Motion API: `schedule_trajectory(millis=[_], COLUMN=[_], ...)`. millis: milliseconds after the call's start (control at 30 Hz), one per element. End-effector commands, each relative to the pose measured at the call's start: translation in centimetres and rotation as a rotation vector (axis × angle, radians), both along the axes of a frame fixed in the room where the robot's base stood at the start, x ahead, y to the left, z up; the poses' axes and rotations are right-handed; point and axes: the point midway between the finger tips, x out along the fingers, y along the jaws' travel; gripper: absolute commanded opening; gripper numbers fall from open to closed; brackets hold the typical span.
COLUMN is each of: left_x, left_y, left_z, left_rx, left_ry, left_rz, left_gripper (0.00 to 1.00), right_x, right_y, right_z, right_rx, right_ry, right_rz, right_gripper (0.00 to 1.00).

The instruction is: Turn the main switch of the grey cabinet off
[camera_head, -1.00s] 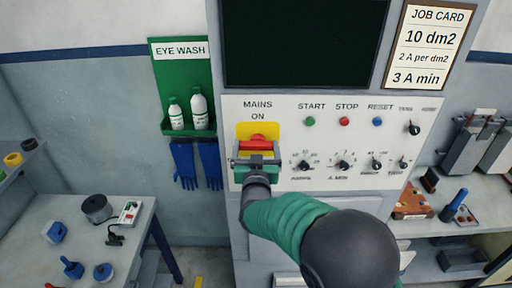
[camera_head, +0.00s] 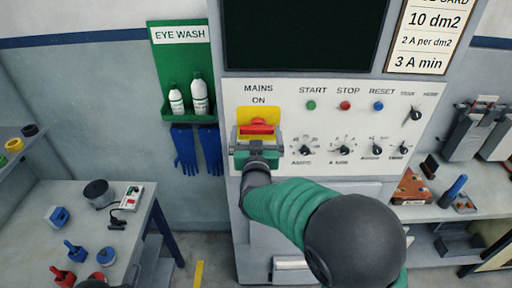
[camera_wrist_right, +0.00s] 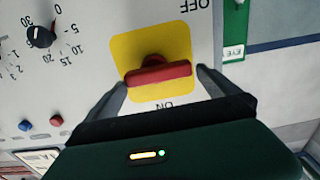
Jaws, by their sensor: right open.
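The main switch (camera_head: 258,127) is a red handle on a yellow plate (camera_head: 245,115), on the white panel of the grey cabinet (camera_head: 244,200). "MAINS" and "ON" are printed above it in the head view. In the right wrist view the red handle (camera_wrist_right: 158,75) lies crosswise, and "OFF" shows on the opposite side of the plate from "ON". My right gripper (camera_head: 258,135) is open in front of the switch. In the wrist view its fingers (camera_wrist_right: 158,85) stand on either side of the handle's ends; I cannot tell whether they touch it. My left gripper is not in view.
Start (camera_head: 311,105), stop (camera_head: 345,105) and reset (camera_head: 378,106) buttons and several black knobs sit right of the switch. A green eye wash shelf (camera_head: 180,62) with bottles and blue gloves hangs to the left. Cluttered benches stand on both sides.

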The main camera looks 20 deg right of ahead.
Motion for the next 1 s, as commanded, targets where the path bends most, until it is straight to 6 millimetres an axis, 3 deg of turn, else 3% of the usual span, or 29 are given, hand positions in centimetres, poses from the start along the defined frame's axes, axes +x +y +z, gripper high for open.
schedule_trajectory(millis=[200, 500, 700, 1000], left_x=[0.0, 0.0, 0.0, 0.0], left_y=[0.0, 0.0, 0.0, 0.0], left_z=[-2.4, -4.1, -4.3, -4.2], left_rx=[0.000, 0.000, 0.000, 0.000], left_ry=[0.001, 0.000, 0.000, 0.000], left_rz=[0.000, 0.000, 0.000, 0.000], left_gripper=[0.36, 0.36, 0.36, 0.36], right_x=[-5.3, -13.1, -15.1, -15.2], right_y=[1.7, 3.9, 4.4, 4.5], right_z=[-0.5, -0.3, -0.2, -0.2], right_rx=[0.003, 0.000, -0.002, -0.001], right_ry=[-0.003, -0.003, -0.002, -0.001], right_rz=[0.006, 0.005, 0.002, 0.001], right_gripper=[1.00, 1.00, 1.00, 1.00])
